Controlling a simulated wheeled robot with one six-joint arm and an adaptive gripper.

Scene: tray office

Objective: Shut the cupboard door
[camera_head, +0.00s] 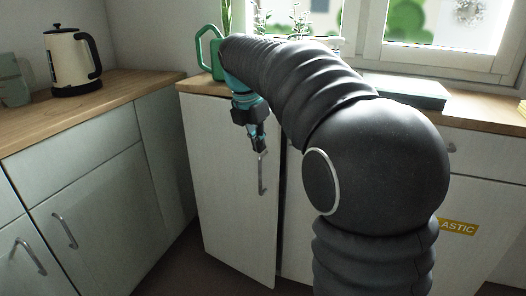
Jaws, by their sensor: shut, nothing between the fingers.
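The cupboard door (225,180) is a pale panel below the wooden counter, left of centre. It appears to stand ajar, with a dark gap along its right edge. Its curved metal handle (262,175) is near that right edge. My gripper (258,146) points down in front of the door's upper right part, right by the top of the handle. The gripper is shut with nothing in it. I cannot tell whether it touches the door or handle. My dark arm hides much of the cupboard to the right of the door.
A cream kettle (73,62) and a greenish mug (14,82) stand on the left counter (105,97). A green watering can (209,52) and plants are behind my arm. Grey cabinets (85,200) border the left. A dark flat box (408,92) lies on the right counter.

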